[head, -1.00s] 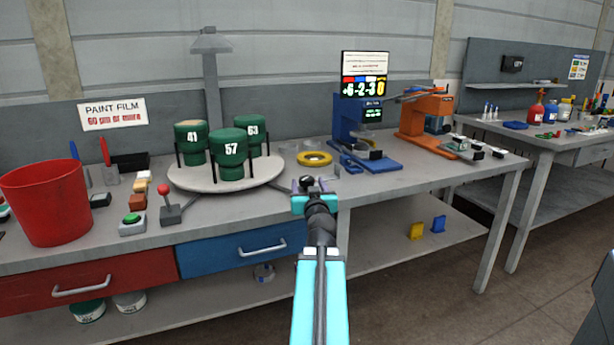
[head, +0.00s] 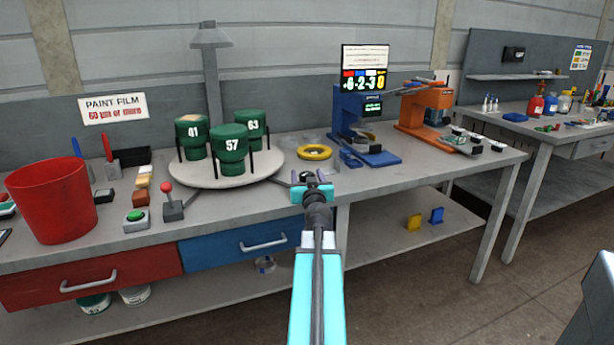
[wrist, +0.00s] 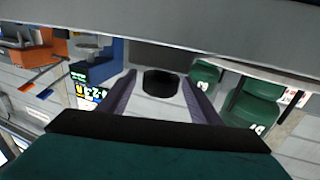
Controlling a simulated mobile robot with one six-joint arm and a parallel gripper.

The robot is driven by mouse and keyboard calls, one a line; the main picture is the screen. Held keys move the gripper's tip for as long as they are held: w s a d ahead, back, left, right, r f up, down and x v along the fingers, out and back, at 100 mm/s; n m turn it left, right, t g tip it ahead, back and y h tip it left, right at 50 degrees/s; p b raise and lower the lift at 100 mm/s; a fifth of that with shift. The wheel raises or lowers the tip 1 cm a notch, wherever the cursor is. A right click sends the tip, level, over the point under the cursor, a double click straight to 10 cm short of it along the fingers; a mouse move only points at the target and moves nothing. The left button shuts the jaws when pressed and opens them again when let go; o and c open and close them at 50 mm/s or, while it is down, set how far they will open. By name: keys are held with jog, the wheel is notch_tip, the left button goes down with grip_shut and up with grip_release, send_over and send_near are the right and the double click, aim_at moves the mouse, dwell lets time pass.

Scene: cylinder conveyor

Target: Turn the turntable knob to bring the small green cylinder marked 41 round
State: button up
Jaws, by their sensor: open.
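The green cylinder marked 41 (head: 192,139) stands at the back left of the round pale turntable (head: 196,181). Green cylinders marked 57 (head: 229,167) and 63 (head: 253,140) stand beside it, with thin black posts around them. A red ball knob (head: 166,187) on a grey box stands in front of the turntable, to its left. My gripper (head: 308,180) is right of the turntable by the bench's front edge, open, apart from the knob and cylinders. In the wrist view, a dark round shape (wrist: 160,84) shows between the fingers; I cannot tell what it is.
A red bin (head: 52,203) and a green push button (head: 136,216) are to the left. A yellow ring (head: 315,153), a blue press (head: 352,125) and an orange press (head: 422,108) stand behind and right of my gripper. A lamp (head: 211,40) overhangs the turntable.

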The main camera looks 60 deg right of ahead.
jog(key=shift+c, duration=0.2)
jog(key=c, duration=1)
